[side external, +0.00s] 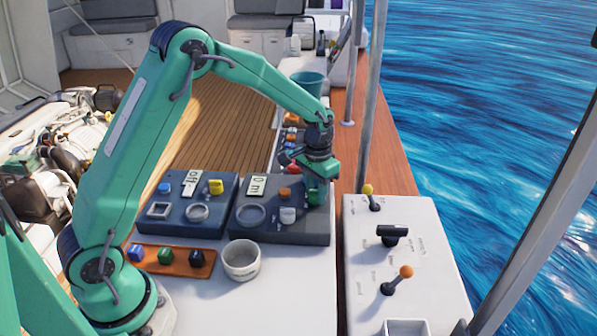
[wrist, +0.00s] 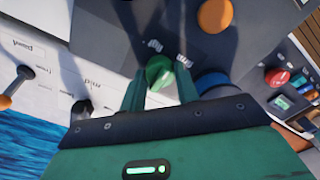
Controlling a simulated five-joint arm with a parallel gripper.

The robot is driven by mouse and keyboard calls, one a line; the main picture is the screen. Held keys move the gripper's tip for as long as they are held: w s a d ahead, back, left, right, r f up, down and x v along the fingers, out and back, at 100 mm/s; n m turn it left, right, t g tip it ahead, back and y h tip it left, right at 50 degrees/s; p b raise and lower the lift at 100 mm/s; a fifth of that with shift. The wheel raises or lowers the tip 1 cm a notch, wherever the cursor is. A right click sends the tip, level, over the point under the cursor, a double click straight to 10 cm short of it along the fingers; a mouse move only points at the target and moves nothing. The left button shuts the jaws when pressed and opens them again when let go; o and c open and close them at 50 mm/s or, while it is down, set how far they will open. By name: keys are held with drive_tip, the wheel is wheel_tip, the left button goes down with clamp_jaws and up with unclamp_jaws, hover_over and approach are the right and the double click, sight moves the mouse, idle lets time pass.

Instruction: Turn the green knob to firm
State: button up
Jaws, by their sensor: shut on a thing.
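The green knob (wrist: 157,67) sits on a dark grey panel (side external: 262,236) and shows in the wrist view between my two green fingers. My gripper (wrist: 161,75) is shut on this knob, with a finger at either side. Small white lettering (wrist: 184,60) stands just beyond the knob, one word to the upper left and one, seemingly "firm", to the upper right. I cannot tell exactly which word the knob points at. In the side view my gripper (side external: 316,188) is down at the panel's right end, and it hides the knob.
An orange knob (wrist: 215,15) and a blue round part (wrist: 212,82) are close by. A white cup (side external: 241,262) stands in front. A white console (side external: 405,250) with levers is at right.

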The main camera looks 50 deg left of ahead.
sight(316, 190)
drive_tip(key=m, duration=0.3)
drive_tip(key=shift+m, duration=0.4)
drive_tip(key=shift+r+m, duration=0.1)
drive_tip(key=shift+m, duration=1.9)
drive_tip(key=o, duration=1)
drive_tip(key=shift+r, duration=0.1)
wheel_tip(316, 190, up, 7)
drive_tip(key=shift+r, duration=0.3)
